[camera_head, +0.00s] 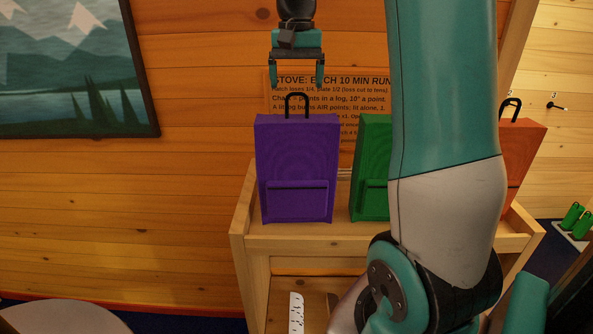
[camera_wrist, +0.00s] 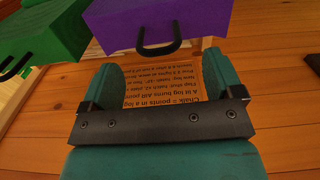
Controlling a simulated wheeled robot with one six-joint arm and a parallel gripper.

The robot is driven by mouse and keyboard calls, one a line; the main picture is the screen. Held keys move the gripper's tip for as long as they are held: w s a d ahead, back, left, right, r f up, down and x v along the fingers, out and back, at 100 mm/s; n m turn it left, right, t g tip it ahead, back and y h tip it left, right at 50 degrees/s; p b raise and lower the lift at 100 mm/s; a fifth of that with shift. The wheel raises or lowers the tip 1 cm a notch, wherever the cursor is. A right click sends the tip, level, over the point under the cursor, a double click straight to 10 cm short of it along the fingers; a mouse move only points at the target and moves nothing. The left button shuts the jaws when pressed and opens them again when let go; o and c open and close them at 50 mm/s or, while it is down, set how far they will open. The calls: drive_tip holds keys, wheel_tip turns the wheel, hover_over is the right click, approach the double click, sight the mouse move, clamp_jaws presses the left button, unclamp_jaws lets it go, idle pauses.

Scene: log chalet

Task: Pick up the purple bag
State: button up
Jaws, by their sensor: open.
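The purple bag (camera_head: 297,168) stands upright on a wooden shelf (camera_head: 330,246), with a black loop handle on top and a front pocket. My gripper (camera_head: 297,84) hangs above the bag, fingers pointing down and apart, with nothing between them. The handle sits just below the fingertips in the head view. In the wrist view, the purple bag (camera_wrist: 185,25) is at the top with its black handle, beyond my open gripper (camera_wrist: 163,75). The fingers look clear of the handle there.
A green bag (camera_head: 371,170) stands right of the purple one, partly hidden by my arm. An orange bag (camera_head: 522,155) is farther right. A sign (camera_head: 330,85) is on the log wall behind. A picture (camera_head: 75,65) hangs at left.

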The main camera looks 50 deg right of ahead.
sight(297, 118)
drive_tip(key=shift+s+a+f+p, duration=0.15)
drive_tip(key=shift+f+p, duration=0.3)
drive_tip(key=shift+f, duration=0.85)
drive_tip(key=shift+s+d+f+p, duration=0.1)
drive_tip(key=shift+f+p, duration=0.35)
drive_tip(key=shift+f, duration=0.85)
drive_tip(key=shift+c, duration=0.4)
drive_tip(key=c, duration=1.5)
clamp_jaws()
drive_tip(key=shift+r, duration=0.15)
